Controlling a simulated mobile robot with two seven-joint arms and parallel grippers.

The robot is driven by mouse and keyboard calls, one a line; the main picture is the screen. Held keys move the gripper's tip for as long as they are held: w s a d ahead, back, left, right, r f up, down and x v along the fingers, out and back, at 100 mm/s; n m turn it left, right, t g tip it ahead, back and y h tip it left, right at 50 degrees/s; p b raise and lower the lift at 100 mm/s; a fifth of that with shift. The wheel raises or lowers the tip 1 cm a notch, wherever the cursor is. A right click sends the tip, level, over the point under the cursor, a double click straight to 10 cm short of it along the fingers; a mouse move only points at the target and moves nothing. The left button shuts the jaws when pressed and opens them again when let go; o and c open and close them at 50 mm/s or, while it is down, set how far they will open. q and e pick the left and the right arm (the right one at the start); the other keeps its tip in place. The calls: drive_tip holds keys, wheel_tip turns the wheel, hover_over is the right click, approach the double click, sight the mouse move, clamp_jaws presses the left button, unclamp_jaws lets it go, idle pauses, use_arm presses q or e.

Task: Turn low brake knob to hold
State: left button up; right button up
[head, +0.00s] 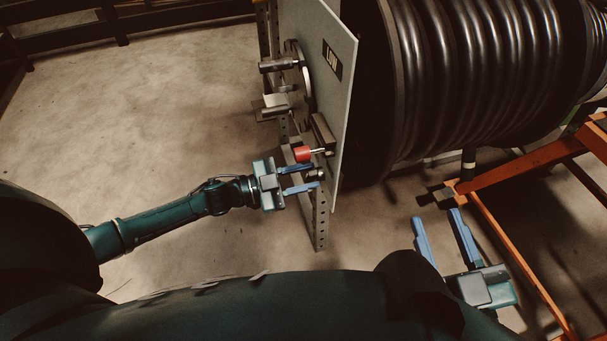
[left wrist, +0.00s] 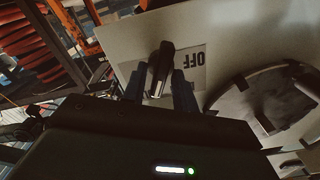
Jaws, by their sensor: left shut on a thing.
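The dark brake knob (left wrist: 161,68) sticks out of the panel beside an OFF label (left wrist: 191,64) in the left wrist view. My left gripper (head: 318,177) is at the panel's lower part, with its blue fingers on either side of the knob, shut on it. The fingers hide part of the knob and label; no HOLD marking is readable. My right gripper (head: 437,214) is open and empty, apart from the panel at lower right.
A red-tipped lever (head: 304,154) sits just above my left fingers. A handwheel (head: 300,75) with a handle is higher on the panel. The large ribbed hose reel (head: 470,70) is behind it. An orange frame (head: 525,160) stands at right. The floor at left is clear.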

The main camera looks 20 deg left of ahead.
use_arm(q)
drive_tip(key=shift+m, duration=0.5)
drive_tip(key=o, duration=0.6)
drive_tip(key=shift+s+a, duration=0.1)
drive_tip(key=p+v, duration=0.2)
drive_tip(key=v, duration=1.1)
drive_tip(key=shift+p, duration=0.3)
